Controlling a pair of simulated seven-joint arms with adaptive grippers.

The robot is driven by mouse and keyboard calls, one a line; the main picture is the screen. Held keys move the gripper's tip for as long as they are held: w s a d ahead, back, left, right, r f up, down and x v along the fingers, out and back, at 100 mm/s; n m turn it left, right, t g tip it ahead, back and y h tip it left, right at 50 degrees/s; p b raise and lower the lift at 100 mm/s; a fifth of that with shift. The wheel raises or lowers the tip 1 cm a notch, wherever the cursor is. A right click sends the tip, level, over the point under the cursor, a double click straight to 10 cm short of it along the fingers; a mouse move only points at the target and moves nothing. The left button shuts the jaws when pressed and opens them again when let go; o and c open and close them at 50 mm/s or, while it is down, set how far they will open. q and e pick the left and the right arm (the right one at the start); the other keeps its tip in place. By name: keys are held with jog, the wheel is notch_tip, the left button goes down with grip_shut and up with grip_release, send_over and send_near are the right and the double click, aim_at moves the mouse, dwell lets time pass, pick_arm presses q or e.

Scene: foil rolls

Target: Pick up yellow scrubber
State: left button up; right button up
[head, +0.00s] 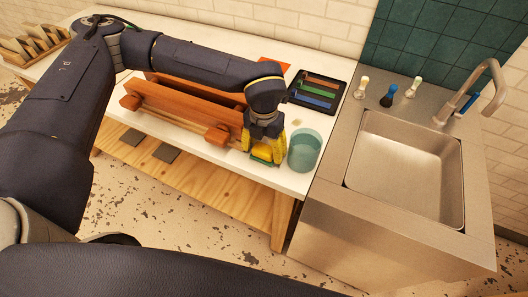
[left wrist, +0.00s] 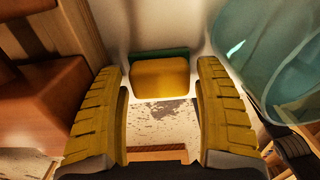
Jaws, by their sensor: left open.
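The yellow scrubber (head: 262,153), a small yellow block with a green layer, is near the front edge of the white counter. In the left wrist view the scrubber (left wrist: 160,80) appears between the fingertips, with a visible gap on each side. My left gripper (head: 264,149), with yellow ridged fingers, is open and points down over the scrubber; its fingers partly hide it in the head view. My right gripper is not in view.
A teal glass container (head: 305,150) stands just right of my left gripper. A reddish-brown wooden rack (head: 180,105) is close on the left. A black tray (head: 318,88) with coloured items lies behind. A steel sink (head: 405,165) is at the right.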

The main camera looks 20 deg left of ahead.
aim_at(264, 148)
pick_arm(q)
jog(key=c, duration=0.9)
jog(key=shift+r, duration=0.1)
jog(key=shift+c, duration=0.2)
notch_tip(264, 148, up, 20)
dwell(0.4)
jog(key=o, duration=0.5)
jog(key=c, duration=0.5)
